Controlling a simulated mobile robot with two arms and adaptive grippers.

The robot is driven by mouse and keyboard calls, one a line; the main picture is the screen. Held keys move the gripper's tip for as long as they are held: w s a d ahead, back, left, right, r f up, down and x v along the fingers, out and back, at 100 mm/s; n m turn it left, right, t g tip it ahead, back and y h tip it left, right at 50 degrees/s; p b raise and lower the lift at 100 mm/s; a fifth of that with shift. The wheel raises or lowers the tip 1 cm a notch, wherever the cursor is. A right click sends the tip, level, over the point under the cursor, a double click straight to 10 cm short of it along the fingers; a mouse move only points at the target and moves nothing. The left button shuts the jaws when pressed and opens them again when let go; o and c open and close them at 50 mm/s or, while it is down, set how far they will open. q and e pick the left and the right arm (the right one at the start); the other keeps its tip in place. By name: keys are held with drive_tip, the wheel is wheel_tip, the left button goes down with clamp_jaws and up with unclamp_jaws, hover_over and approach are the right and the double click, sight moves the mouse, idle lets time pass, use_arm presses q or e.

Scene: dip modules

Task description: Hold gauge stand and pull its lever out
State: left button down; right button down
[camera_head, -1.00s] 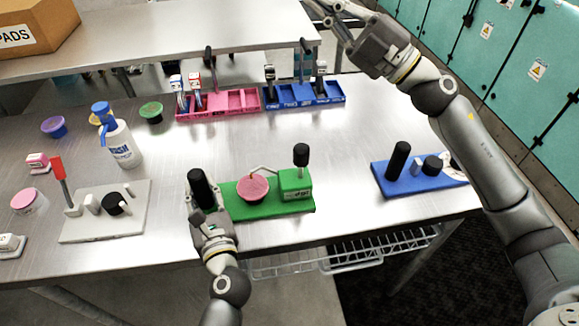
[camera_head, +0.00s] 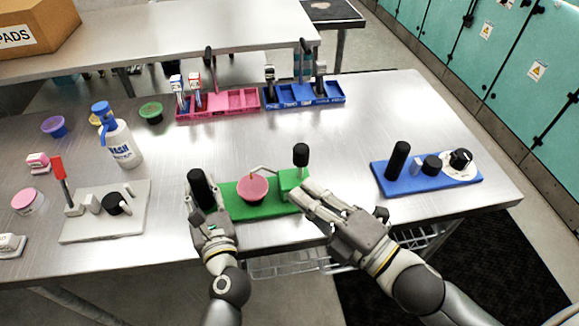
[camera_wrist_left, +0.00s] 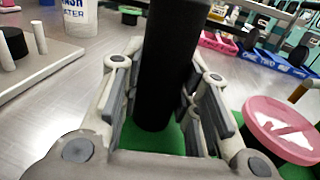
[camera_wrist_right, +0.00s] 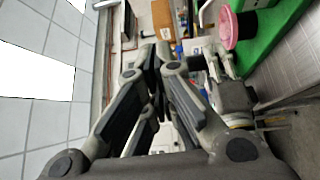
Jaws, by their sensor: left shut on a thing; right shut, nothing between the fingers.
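The gauge stand has a green base (camera_head: 275,211), a pink round gauge (camera_head: 252,188), a green block (camera_head: 292,179) with a black-knobbed lever (camera_head: 301,155), and a black upright post (camera_head: 200,188). My left gripper (camera_head: 206,212) is shut on the post at the base's left end. The post (camera_wrist_left: 168,60) stands between its fingers in the left wrist view. My right gripper (camera_head: 310,192) is shut and empty, its fingertips just right of the green block. Whether they touch it I cannot tell. In the right wrist view the pink gauge (camera_wrist_right: 227,26) shows at upper right.
A blue stand (camera_head: 428,183) is at the right and a white stand (camera_head: 75,228) with a red lever at the left. A white bottle (camera_head: 121,146) stands behind. Pink (camera_head: 215,112) and blue (camera_head: 330,100) trays are at the back. The table's middle is clear.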

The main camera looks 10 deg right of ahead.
sight(301, 163)
drive_tip(key=shift+s+f+h, duration=0.3)
drive_tip(key=shift+s+f, duration=0.4)
drive_tip(key=shift+a, duration=0.1)
drive_tip(key=w+a, duration=0.1)
drive_tip(key=w, duration=0.8)
drive_tip(key=shift+w+a, duration=0.2)
drive_tip(key=shift+a, duration=0.15)
